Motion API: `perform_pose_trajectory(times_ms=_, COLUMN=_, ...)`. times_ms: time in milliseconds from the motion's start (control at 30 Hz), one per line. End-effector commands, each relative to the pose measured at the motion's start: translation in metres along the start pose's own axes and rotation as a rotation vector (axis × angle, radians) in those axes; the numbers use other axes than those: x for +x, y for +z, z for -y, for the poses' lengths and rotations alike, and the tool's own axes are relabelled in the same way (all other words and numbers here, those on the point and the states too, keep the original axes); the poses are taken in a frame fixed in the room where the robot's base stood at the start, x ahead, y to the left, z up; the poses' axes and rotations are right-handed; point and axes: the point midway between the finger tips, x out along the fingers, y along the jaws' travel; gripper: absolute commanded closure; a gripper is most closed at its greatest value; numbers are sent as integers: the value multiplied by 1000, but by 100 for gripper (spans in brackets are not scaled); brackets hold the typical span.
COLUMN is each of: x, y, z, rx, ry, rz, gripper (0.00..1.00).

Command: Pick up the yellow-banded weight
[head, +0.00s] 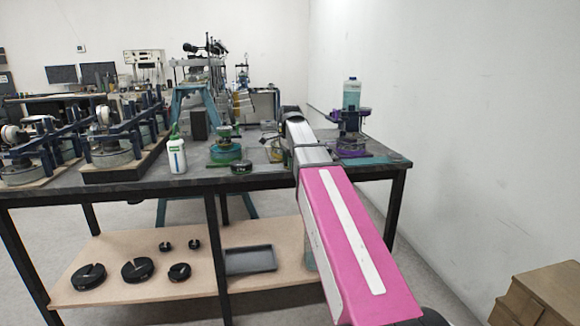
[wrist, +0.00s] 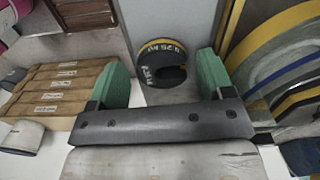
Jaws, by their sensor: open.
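The yellow-banded weight (wrist: 150,66) is a dark, slotted disc with a yellow upper edge and white lettering. In the wrist view it lies ahead of my gripper (wrist: 160,80), roughly centred between the green fingers. The fingers are wide apart with nothing held between them. I cannot tell how far the weight is from the fingertips. In the head view my pink and grey arm reaches over the right part of the dark table (head: 240,183), and my gripper is hidden behind it. I cannot make out the weight for sure there.
In the wrist view, labelled wooden blocks (wrist: 65,92) lie left and large yellow-edged curved forms (wrist: 285,60) stand close right. In the head view, a white bottle (head: 177,157), a green-based device (head: 225,152) and a purple stand (head: 350,143) are on the table. Black weights (head: 138,270) lie below.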

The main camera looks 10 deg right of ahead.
Motion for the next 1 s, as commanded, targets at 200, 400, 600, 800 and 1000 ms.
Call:
perform_pose_trajectory(times_ms=200, x=0, y=0, z=0, rx=0, ry=1, rz=0, gripper=82)
perform_pose_trajectory(times_ms=400, x=0, y=0, z=0, rx=0, ry=1, rz=0, gripper=82)
perform_pose_trajectory(times_ms=600, x=-5, y=0, z=0, rx=0, ry=0, rz=0, gripper=82)
perform_pose_trajectory(times_ms=800, x=-25, y=0, z=1, rx=0, ry=-1, rz=0, gripper=82)
perform_pose_trajectory(times_ms=1000, x=-55, y=22, z=-16, rx=-3, ry=-2, rz=1, gripper=82)
